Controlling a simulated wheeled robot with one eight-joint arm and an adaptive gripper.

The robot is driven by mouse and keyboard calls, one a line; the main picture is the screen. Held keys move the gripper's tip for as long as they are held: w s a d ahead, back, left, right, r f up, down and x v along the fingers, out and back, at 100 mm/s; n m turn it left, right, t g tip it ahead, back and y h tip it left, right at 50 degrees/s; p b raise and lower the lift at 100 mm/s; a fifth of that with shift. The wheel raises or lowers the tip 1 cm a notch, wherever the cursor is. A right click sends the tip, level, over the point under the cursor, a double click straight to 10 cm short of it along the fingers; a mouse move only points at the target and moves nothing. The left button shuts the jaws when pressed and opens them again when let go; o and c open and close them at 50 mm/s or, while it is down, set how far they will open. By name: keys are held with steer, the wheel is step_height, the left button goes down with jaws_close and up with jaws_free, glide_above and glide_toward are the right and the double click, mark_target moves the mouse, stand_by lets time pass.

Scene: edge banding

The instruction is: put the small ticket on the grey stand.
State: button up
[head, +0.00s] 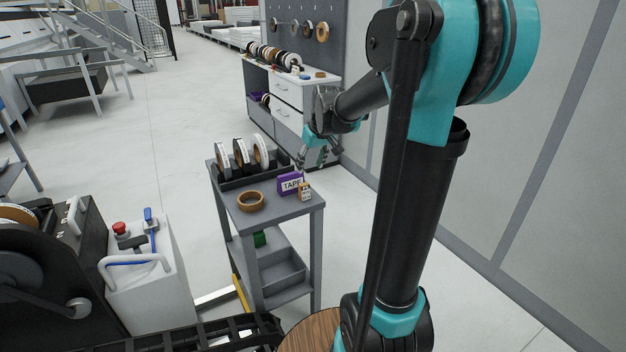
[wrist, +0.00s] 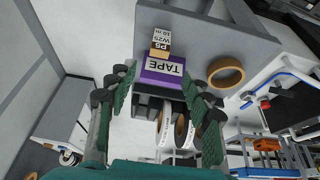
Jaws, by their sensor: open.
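The small ticket (head: 305,192) is a tan piece with a white printed face, at the right front of the grey stand's top, by the purple TAPE box (head: 290,184). In the wrist view the ticket (wrist: 161,40) shows printed lettering beyond the TAPE box (wrist: 163,72). I cannot tell whether ticket and box touch. The grey stand (head: 277,216) is a cart with a flat top and lower shelf; its top also shows in the wrist view (wrist: 210,42). My gripper (head: 318,160) is open and empty above the stand's back right side. In the wrist view its fingers (wrist: 158,85) are spread wide, with the box between and beyond them.
A brown tape ring (head: 250,201) lies on the stand's top. Several tape rolls (head: 241,153) stand in a dark rack along its back. A white drawer cabinet (head: 289,95) is behind. A machine with a red button (head: 119,228) stands at the left.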

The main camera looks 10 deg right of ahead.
steer(key=s+d+f+m, duration=0.1)
steer(key=s+f, duration=0.3)
steer(key=s, duration=0.4)
steer(key=s+f+m+h, duration=0.1)
steer(key=s+f, duration=0.4)
steer(key=s, duration=0.4)
steer(key=s+d+f+m, duration=0.1)
steer(key=s+f, duration=0.4)
steer(key=s, duration=0.3)
steer(key=shift+s+d+m, duration=0.3)
steer(key=shift+s, duration=0.05)
